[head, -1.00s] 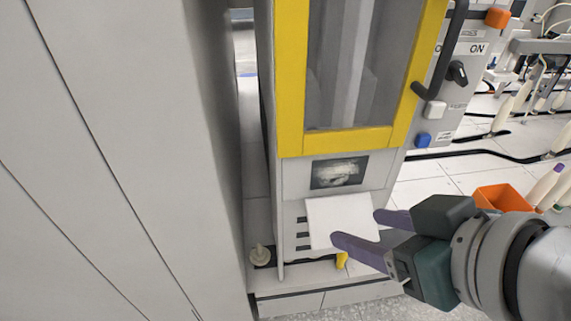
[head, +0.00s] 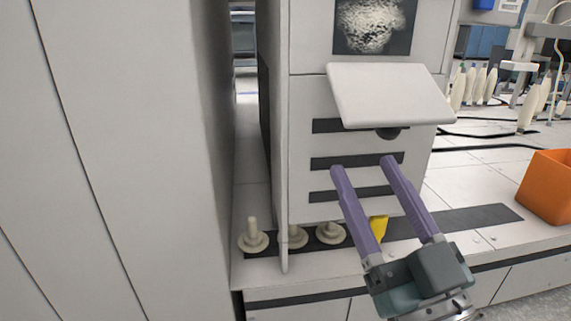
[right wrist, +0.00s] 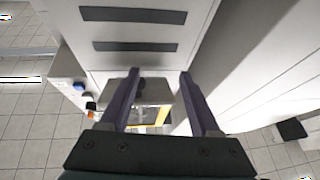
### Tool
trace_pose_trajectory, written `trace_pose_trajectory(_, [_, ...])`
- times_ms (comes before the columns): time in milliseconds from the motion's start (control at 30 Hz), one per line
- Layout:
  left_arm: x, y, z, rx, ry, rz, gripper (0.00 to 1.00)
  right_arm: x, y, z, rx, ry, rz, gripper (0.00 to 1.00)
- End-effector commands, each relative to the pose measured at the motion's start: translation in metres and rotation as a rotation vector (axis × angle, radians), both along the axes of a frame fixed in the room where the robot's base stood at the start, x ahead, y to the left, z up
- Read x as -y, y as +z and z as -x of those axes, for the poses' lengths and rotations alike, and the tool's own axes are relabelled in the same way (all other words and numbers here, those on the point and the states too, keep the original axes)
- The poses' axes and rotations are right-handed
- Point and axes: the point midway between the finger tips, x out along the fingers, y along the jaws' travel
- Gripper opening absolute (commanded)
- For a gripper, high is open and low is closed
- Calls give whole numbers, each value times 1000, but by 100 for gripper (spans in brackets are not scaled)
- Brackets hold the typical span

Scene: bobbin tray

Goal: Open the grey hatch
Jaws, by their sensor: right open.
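The grey hatch (head: 390,95) is a pale flap on the front of the machine cabinet, below a dark picture panel. It stands tilted outward, its lower edge jutting from the cabinet. A dark rounded part (head: 388,133) shows under that edge. My right gripper (head: 362,164) is open and empty, its purple fingers pointing up at the slotted front below the hatch, apart from the hatch in the picture. My left gripper is not in view.
Dark slots (head: 357,161) line the cabinet front (head: 300,160). Pale bobbin-like pegs (head: 253,238) and a yellow piece (head: 378,228) are at its base. An orange bin (head: 550,186) stands at right. A tall grey panel (head: 120,160) fills the left. Bench surface between cabinet and bin is mostly clear.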

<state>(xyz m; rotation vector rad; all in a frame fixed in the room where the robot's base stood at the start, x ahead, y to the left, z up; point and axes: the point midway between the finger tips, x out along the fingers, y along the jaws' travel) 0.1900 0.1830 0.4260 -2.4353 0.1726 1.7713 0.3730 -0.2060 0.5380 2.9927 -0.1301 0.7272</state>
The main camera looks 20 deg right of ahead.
Motion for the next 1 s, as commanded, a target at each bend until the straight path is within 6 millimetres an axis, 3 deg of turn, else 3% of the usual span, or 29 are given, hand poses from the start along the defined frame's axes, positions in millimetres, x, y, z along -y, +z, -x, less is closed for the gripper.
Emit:
trace_pose_trajectory(33, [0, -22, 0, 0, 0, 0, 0, 5, -17, 6, 62, -27, 2, 63])
trace_pose_trajectory(100, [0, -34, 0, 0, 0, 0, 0, 11, -20, 18, 153, -65, 5, 63])
trace_pose_trajectory(233, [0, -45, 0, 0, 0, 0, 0, 18, -22, 35, 266, -116, 11, 63])
trace_pose_trajectory(367, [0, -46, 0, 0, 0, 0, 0, 21, -17, 40, 309, -134, 14, 63])
trace_pose_trajectory(800, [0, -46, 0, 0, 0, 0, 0, 33, 37, -10, 314, -133, 15, 63])
trace_pose_trajectory(1000, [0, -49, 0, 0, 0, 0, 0, 36, 50, -24, 311, -134, 14, 63])
